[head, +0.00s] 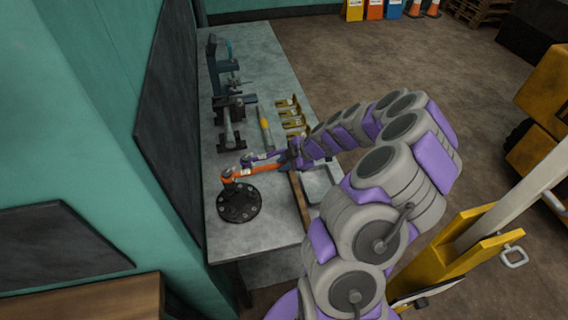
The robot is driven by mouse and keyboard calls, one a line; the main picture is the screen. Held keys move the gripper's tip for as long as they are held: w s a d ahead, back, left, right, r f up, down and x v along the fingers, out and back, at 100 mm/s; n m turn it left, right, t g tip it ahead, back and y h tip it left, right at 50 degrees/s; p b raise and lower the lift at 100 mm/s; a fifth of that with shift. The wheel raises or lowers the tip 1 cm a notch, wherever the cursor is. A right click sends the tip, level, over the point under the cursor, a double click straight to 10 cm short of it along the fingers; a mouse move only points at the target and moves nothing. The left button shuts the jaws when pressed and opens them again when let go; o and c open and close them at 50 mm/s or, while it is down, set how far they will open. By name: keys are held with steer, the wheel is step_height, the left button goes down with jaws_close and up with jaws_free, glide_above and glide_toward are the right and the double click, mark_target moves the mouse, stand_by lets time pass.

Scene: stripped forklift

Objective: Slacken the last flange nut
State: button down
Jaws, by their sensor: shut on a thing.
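The flange (240,205) is a round dark disc on the near part of the workbench, with several small nuts or studs around its face. An orange wrench (258,169) reaches left from my gripper (283,160). The wrench head is at a dark upright part at the flange's far-left edge. I cannot tell whether it is seated on a nut there, as the head covers that spot. My gripper is shut on the wrench's right end; its jaws are small and partly merged with the arm in this view.
The grey workbench (270,80) carries a vise-like fixture (229,112), a yellow-banded tool (265,124) and several yellow brackets (293,122). A teal wall with dark panels borders the bench at left. A yellow forklift part (455,258) stands at right. Open floor lies beyond.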

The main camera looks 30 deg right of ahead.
steer(key=shift+f+b, duration=1.65)
steer(key=shift+b, duration=0.55)
steer(key=shift+r, duration=0.15)
steer(key=shift+r, duration=1.2)
steer(key=shift+a+r, duration=0.1)
steer(key=shift+r, duration=0.15)
steer(key=shift+w+a, duration=0.1)
steer(key=shift+a, duration=0.1)
steer(key=shift+f, duration=1.4)
